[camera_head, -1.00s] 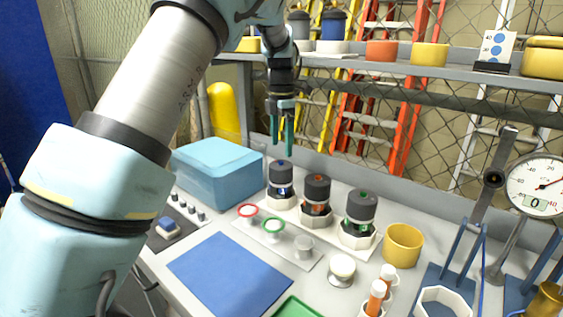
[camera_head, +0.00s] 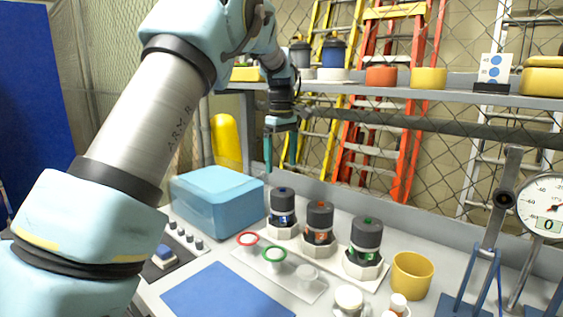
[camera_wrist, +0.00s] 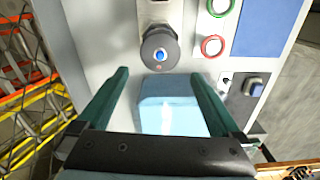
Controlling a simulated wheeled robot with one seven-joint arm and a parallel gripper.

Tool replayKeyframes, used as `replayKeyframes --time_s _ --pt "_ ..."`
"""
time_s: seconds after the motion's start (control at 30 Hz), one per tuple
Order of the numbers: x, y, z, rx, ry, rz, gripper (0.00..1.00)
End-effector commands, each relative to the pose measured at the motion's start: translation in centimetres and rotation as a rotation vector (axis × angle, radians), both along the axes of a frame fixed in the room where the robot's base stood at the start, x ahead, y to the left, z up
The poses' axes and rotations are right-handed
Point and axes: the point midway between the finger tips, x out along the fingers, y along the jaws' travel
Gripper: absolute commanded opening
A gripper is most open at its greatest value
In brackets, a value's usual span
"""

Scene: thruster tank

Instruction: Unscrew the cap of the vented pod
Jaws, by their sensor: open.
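Three pods with dark grey caps stand in a row in light octagonal holders. Their cap tops have a blue dot, an orange dot and a green dot: blue-dot pod (camera_head: 282,207), orange-dot pod (camera_head: 319,223), green-dot pod (camera_head: 365,241). I cannot tell which one is vented. My gripper (camera_head: 281,166) is open and empty, fingers pointing down, above and behind the blue-dot pod and apart from it. In the wrist view the blue-dot cap (camera_wrist: 160,50) lies ahead of the open fingers (camera_wrist: 160,76), centred between them.
A light blue box (camera_head: 217,197) stands left of the pods. Red and green rings (camera_head: 274,254) on small stands are in front. A yellow cup (camera_head: 411,275) and dial gauge (camera_head: 545,205) are at right. A shelf (camera_head: 400,82) runs behind. A blue mat (camera_head: 225,291) is bare.

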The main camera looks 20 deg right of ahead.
Motion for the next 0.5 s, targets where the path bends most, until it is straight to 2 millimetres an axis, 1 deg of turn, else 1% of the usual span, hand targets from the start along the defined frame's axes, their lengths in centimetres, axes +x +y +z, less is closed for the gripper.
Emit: replayKeyframes --time_s 0.17,0.5 --pt "-0.1 0.1 -1.9 0.003 0.004 -0.001 1.00" --pt "-0.1 0.1 -7.8 0.003 0.003 0.002 1.00"
